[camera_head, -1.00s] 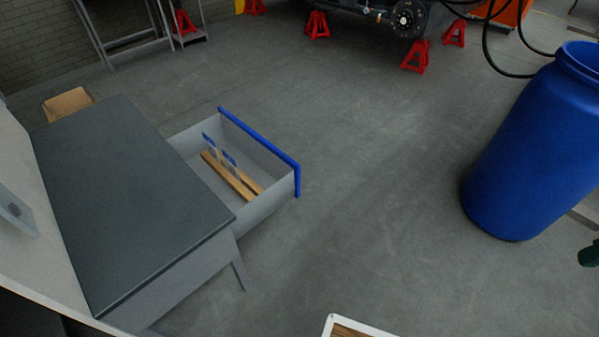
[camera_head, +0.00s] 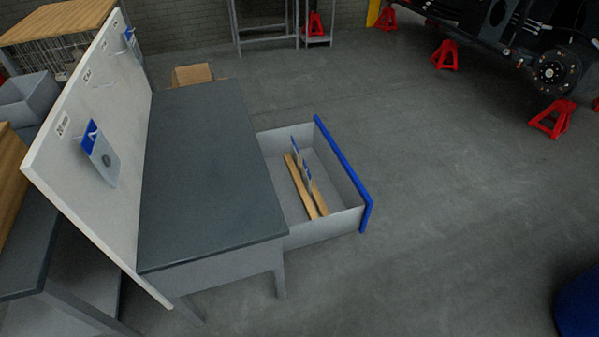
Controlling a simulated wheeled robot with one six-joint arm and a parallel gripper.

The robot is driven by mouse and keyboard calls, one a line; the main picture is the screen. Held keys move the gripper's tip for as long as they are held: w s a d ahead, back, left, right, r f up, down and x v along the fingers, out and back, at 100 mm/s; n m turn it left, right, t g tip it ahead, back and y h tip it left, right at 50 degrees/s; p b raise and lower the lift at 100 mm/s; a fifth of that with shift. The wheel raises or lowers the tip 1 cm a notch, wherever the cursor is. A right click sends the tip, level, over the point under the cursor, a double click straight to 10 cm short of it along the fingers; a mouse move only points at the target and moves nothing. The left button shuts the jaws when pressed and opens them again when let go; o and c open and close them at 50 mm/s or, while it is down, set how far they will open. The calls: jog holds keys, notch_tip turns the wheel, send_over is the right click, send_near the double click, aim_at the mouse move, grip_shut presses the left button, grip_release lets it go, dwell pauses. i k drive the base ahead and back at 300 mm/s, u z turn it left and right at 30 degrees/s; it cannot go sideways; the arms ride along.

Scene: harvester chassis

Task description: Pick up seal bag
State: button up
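A clear bag with a blue top (camera_head: 101,155) hangs from a hook on the white board at the left. A similar bag (camera_head: 133,44) hangs higher up, near the board's far end. Small blue-topped bags (camera_head: 307,174) stand between wooden strips in the open drawer (camera_head: 350,224). I cannot tell which of these is the seal bag, as their print is too small to read. My gripper is not in view.
The white board (camera_head: 75,215) stands behind a dark grey tabletop (camera_head: 205,185). The drawer with a blue front sticks out on its right. A cardboard box (camera_head: 192,74) sits behind the table. A blue barrel (camera_head: 580,305) shows at the lower right. Floor right of the drawer is clear.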

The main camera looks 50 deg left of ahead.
aim_at(306, 175)
jog(key=u, duration=0.55)
jog(key=i, duration=1.25)
jog(key=u, duration=1.3)
jog(key=i, duration=0.65)
jog(key=u, duration=0.45)
